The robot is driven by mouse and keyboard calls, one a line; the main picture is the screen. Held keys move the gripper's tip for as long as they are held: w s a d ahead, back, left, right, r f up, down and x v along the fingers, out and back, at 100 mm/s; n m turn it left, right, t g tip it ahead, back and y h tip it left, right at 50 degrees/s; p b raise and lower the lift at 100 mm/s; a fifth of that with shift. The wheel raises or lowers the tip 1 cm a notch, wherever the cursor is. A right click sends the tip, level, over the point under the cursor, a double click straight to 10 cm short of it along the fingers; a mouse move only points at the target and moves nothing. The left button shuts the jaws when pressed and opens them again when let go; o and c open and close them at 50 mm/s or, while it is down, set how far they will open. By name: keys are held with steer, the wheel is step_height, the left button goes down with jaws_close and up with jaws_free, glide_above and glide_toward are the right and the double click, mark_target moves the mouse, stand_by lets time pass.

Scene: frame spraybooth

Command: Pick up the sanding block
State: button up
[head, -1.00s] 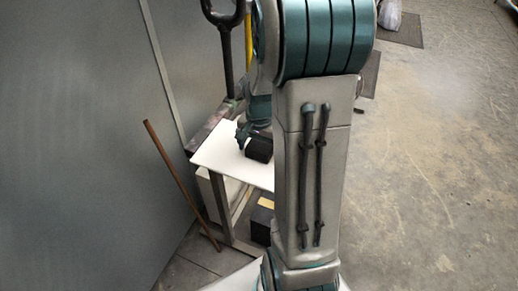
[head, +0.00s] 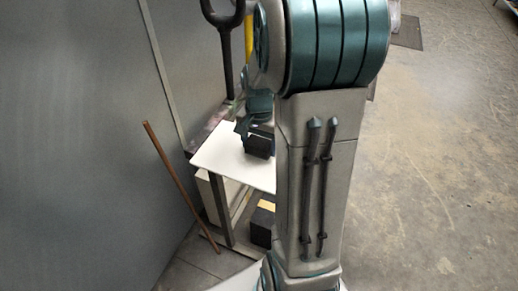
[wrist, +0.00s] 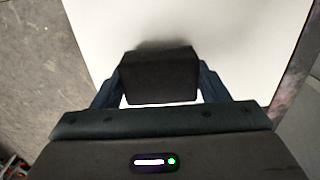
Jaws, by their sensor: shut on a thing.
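The sanding block is a black block (wrist: 160,76) held between the two fingers of my gripper (wrist: 158,84) in the wrist view. One finger presses on each of its sides. In the head view the dark block (head: 260,146) shows at my gripper (head: 245,130), over the white top of a small table (head: 213,158). A soft shadow lies on the white top beyond the block in the wrist view. Any gap under the block looks small. My arm hides the right part of the table in the head view.
A grey wall panel (head: 75,130) stands to the left, with a brown stick (head: 178,180) leaning near the table. The lower shelf holds a dark box (head: 262,225) and a pale box (head: 208,195). Open concrete floor (head: 440,160) lies to the right.

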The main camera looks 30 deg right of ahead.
step_height(320, 180, up, 2)
steer(key=w+d+r+b, duration=0.2)
steer(key=w+d+r, duration=0.4)
steer(key=w+d, duration=0.2)
steer(key=shift+d+r, duration=0.25)
steer(key=shift+r, duration=0.15)
